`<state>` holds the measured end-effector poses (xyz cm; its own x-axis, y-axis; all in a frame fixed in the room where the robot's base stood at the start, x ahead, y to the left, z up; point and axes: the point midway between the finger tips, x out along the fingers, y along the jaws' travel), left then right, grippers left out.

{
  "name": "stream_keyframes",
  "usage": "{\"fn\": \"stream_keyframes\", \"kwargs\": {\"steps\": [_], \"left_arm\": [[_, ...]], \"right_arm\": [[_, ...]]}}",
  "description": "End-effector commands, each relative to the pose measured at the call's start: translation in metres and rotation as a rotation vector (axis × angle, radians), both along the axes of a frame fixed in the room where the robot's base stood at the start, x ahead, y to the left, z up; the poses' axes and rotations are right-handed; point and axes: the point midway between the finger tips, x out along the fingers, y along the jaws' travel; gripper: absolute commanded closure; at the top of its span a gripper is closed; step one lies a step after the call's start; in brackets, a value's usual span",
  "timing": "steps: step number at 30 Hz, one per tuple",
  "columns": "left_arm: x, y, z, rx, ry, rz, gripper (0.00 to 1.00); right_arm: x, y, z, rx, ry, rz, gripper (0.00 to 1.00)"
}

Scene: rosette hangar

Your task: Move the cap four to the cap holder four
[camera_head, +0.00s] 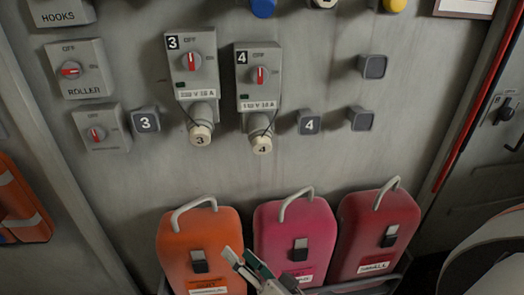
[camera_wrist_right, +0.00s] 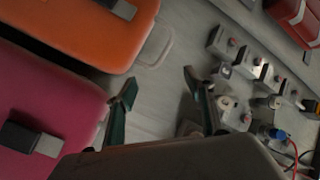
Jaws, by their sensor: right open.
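Cap four (camera_head: 262,145) is a round cream cap labelled 4. It hangs at the socket under switch box 4 (camera_head: 258,75), with a thin dark cord looped by it. Cap holder four (camera_head: 309,122) is a small grey block labelled 4 on the wall, right of the cap. My right gripper (camera_head: 247,262) is low in the head view, in front of the orange and pink cases, well below the cap. In the right wrist view its fingers (camera_wrist_right: 160,105) are apart with nothing between them. My left gripper is not in view.
Orange (camera_head: 200,235), pink (camera_head: 295,228) and dark red (camera_head: 378,225) cases stand in a row below the switches. Cap three (camera_head: 200,134) and holder three (camera_head: 146,122) are to the left. Two unlabelled grey holders (camera_head: 372,66) are at right. The wall between the switches and cases is clear.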

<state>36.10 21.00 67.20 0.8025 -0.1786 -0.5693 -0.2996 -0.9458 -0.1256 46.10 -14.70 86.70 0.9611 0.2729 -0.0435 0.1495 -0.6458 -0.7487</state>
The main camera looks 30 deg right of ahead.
Motion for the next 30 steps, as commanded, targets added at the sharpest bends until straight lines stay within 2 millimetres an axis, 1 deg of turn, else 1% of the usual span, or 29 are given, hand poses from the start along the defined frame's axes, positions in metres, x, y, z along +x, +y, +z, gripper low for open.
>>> {"fn": "stream_keyframes", "kwargs": {"steps": [1, 5, 6, 8, 9, 11, 12, 15, 18, 21, 25, 30], "left_arm": [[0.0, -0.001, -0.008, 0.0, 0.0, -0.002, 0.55], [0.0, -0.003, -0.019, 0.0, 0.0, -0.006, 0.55], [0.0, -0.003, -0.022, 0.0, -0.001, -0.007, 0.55], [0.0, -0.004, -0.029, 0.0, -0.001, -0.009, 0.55], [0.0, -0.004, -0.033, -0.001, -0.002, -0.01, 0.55], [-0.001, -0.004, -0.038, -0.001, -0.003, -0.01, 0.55], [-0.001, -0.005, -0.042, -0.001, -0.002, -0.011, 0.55], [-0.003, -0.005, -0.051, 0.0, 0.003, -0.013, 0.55], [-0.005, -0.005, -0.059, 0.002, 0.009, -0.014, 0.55], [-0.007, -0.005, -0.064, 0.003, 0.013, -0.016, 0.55], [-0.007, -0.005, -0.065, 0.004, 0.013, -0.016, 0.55], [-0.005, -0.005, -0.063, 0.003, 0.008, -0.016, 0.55]], "right_arm": [[0.008, 0.001, 0.019, 0.132, -0.034, -0.016, 0.47], [0.023, -0.006, 0.075, 0.517, -0.114, -0.05, 0.47], [0.026, -0.01, 0.092, 0.648, -0.137, -0.055, 0.47], [0.03, -0.019, 0.116, 0.866, -0.172, -0.058, 0.47], [0.033, -0.027, 0.131, 1.018, -0.194, -0.056, 0.47], [0.034, -0.039, 0.15, 1.246, -0.221, -0.048, 0.47], [0.035, -0.048, 0.158, 1.39, -0.234, -0.042, 0.47], [0.037, -0.066, 0.173, 1.712, -0.252, -0.017, 0.47], [0.038, -0.079, 0.179, 1.961, -0.255, 0.007, 0.47], [0.039, -0.086, 0.18, 2.13, -0.249, 0.025, 0.47], [0.04, -0.09, 0.181, 2.236, -0.244, 0.037, 0.47], [0.04, -0.091, 0.182, 2.256, -0.242, 0.039, 0.47]]}}
